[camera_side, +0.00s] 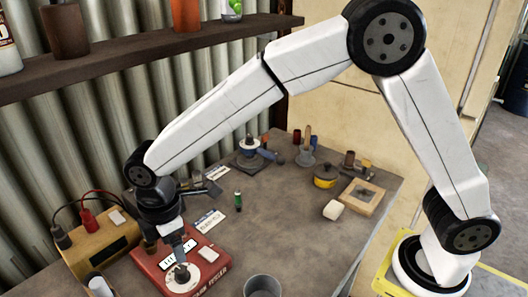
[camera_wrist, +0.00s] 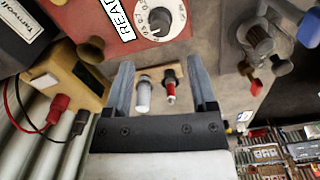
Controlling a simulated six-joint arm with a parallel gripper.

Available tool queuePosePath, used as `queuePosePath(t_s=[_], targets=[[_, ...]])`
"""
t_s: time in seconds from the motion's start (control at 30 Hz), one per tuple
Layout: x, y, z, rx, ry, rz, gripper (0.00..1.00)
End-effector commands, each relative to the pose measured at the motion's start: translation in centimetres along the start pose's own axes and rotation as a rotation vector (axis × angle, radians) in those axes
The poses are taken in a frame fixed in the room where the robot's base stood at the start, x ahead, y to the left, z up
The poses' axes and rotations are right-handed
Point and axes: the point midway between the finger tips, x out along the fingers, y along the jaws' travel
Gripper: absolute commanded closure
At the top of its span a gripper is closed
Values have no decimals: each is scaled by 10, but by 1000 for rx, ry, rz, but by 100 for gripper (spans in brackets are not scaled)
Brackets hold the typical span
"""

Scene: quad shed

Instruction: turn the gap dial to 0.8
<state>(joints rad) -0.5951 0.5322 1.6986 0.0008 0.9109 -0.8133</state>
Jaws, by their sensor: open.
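Contact with the knob cannot be told.
A tan box (camera_side: 95,247) with red and black plugs stands left of the red box. A metal cup (camera_side: 262,286) stands to its right. A white cylinder (camera_wrist: 143,94) and a red-tipped one (camera_wrist: 169,86) show between the fingers. The bench middle (camera_side: 275,215) is mostly clear.

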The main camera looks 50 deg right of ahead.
Motion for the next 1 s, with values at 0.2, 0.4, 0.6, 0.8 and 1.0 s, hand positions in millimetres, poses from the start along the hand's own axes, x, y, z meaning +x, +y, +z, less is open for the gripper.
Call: queuePosePath(t_s=[0.2, 0.4, 0.6, 0.8, 1.0], targets=[[10, 0, 0, 1, -2, -1, 27], [32, -1, 0, 1, -3, -2, 27], [57, -1, 1, 1, -3, -2, 27], [73, 0, 0, 1, -1, 0, 27], [78, 0, 0, 1, -1, 0, 27]])
